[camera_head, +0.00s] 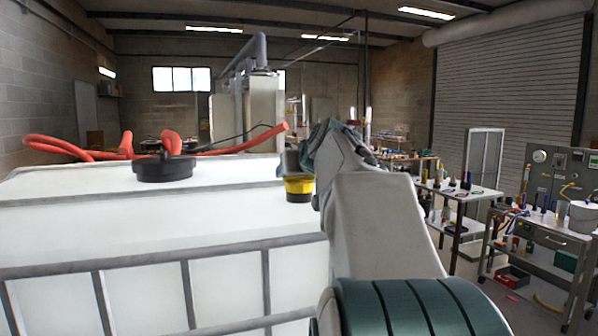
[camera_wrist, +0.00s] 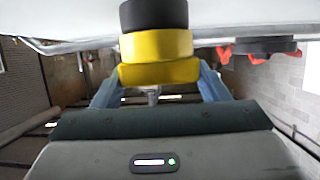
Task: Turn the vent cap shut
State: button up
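The vent cap is most likely the yellow piece (camera_head: 299,184) with a black lower part at the right end of the white tank's top. In the wrist view the yellow cap (camera_wrist: 157,45) is at top centre, with its black part (camera_wrist: 153,14) against the white tank. My gripper (camera_wrist: 159,78) has its two blue-grey fingers on either side of the yellow part. The fingertips run up to its edges; whether they press on it is not clear. In the head view my gripper (camera_head: 291,162) is just above the cap, mostly hidden by my arm.
The white tank (camera_head: 90,222) with grey bars fills the left front. A large black lid (camera_head: 164,168) and red hoses (camera_head: 235,145) lie on its top; the lid also shows in the wrist view (camera_wrist: 262,46). Carts with tools (camera_head: 465,190) stand at right.

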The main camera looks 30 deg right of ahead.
jog(key=shift+m+h+p, duration=0.35)
jog(key=shift+m+h, duration=0.25)
jog(key=shift+h, duration=0.1)
jog(key=shift+m+g+h, duration=0.6)
jog(key=shift+m+h, duration=0.1)
jog(key=m+g+h+b, duration=0.2)
jog(key=m+b, duration=0.1)
jog(key=m+g+h+b, duration=0.1)
jog(key=h+b, duration=0.1)
jog(key=shift+w+a+f+m+g, duration=0.1)
jog(key=shift+w+f+m+g, duration=0.05)
jog(key=shift+f+m+g, duration=0.15)
jog(key=m+g+h, duration=0.1)
jog(key=m+g, duration=0.1)
jog(key=shift+r+m+g+h+b, duration=0.3)
jog(key=shift+m+g+h, duration=0.1)
jog(key=m+g+p, duration=0.2)
jog(key=g, duration=0.1)
jog(key=m+g+h+p, duration=0.1)
jog(key=m+g, duration=0.1)
jog(key=shift+r, duration=0.25)
jog(key=shift+m+g+p, duration=1.1)
jog(key=shift+p, duration=0.05)
jog(key=shift+f+m+g+p, duration=0.15)
jog(key=shift+m+g+p, duration=0.45)
jog(key=shift+g, duration=0.1)
jog(key=shift+f+y, duration=0.1)
jog(key=shift+y, duration=0.2)
